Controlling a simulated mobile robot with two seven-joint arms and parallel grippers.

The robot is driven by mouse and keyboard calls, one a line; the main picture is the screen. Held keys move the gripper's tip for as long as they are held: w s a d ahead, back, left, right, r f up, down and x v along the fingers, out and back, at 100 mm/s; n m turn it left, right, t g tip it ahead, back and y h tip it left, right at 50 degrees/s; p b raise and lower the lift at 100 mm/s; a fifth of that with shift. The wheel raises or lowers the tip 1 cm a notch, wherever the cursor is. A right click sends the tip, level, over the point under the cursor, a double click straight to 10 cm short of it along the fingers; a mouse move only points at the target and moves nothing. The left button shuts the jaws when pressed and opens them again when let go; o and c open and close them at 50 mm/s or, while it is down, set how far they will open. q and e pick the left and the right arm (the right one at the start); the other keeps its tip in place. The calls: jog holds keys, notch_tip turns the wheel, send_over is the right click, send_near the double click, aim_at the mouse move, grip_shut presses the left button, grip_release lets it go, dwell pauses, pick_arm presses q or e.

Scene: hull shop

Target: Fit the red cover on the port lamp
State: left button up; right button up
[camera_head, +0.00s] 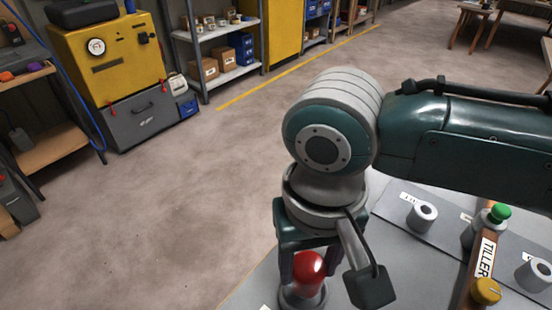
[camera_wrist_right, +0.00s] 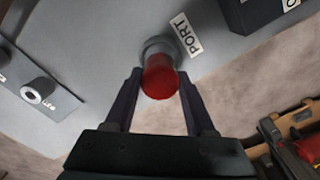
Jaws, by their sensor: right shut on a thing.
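The red cover (camera_head: 309,268) is a glossy rounded dome between the fingers of my right gripper (camera_head: 306,262). It also shows in the right wrist view (camera_wrist_right: 160,80). My right gripper (camera_wrist_right: 159,76) is shut on it from both sides and points down. The grey round base of the port lamp (camera_head: 302,298) is right under the cover, with the PORT label (camera_wrist_right: 186,34) beside it in the wrist view. I cannot tell whether the cover is fully seated on the base. My left gripper is not in view.
The pale panel (camera_head: 245,297) carries grey round fittings (camera_head: 422,215), a wooden tiller (camera_head: 483,258) and a green-topped fitting (camera_head: 499,213) on the right. A dark box (camera_wrist_right: 262,10) stands near the PORT label. Open floor lies left; shelves and a yellow cabinet (camera_head: 112,58) stand behind.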

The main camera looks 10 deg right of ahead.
jog(key=shift+f, duration=0.2)
dwell(0.4)
jog(key=shift+f, duration=0.45)
jog(key=shift+f, duration=0.1)
dwell(0.3)
jog(key=shift+f+b, duration=0.45)
jog(key=shift+f, duration=0.5)
dwell(0.4)
dwell(0.4)
jog(key=shift+f, duration=0.3)
dwell(0.4)
jog(key=o, duration=1.6)
jog(key=shift+c, duration=0.2)
